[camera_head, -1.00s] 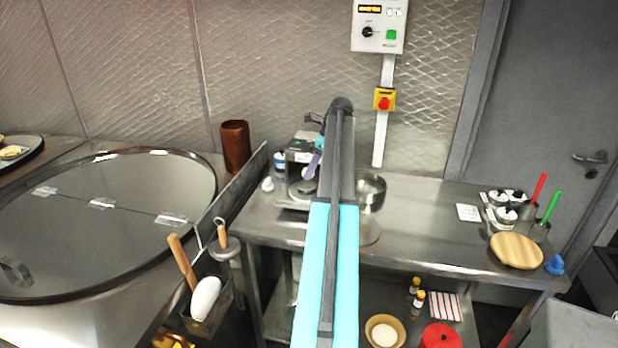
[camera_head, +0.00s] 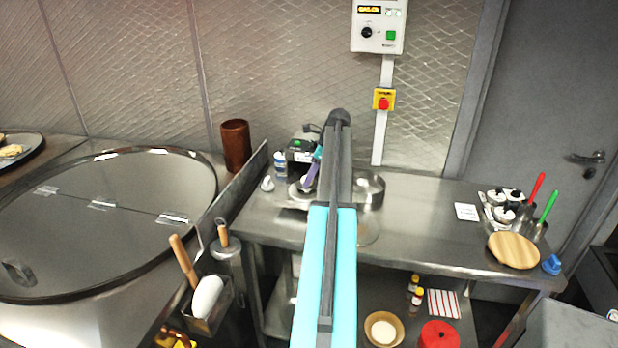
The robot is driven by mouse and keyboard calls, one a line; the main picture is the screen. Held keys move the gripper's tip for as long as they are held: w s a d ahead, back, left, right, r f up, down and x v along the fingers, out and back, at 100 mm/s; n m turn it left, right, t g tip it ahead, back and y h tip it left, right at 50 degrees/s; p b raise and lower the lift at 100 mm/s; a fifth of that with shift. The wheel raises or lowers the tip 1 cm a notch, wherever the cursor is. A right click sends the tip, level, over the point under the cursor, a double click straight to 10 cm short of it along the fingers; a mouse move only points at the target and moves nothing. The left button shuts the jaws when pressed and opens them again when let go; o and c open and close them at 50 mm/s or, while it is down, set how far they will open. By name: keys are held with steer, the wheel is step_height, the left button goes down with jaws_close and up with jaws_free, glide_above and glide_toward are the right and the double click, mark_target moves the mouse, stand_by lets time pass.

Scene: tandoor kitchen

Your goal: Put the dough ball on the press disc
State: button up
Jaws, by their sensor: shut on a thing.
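My gripper (camera_head: 309,182) shows only in part beside my arm, as a small purple and teal piece low over the press at the back left of the steel table. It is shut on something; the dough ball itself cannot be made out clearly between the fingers. The press has a dark body with a green light (camera_head: 298,149). Its round grey press disc (camera_head: 297,193) lies in front, partly hidden by my gripper and arm. Whether the held thing touches the disc cannot be told.
A steel bowl (camera_head: 369,188) stands right of my arm. A small white item (camera_head: 268,184) and a blue-and-white container (camera_head: 281,162) stand left of the press. A raised metal panel (camera_head: 240,184) edges the table's left. The table's middle right (camera_head: 420,215) is clear.

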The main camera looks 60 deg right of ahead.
steer(key=o, duration=0.7)
steer(key=shift+c, duration=0.2)
steer(key=shift+r, duration=0.2)
steer(key=b+v, duration=0.2)
steer(key=v, duration=1)
steer(key=shift+b, duration=0.4)
steer(key=shift+w, duration=0.1)
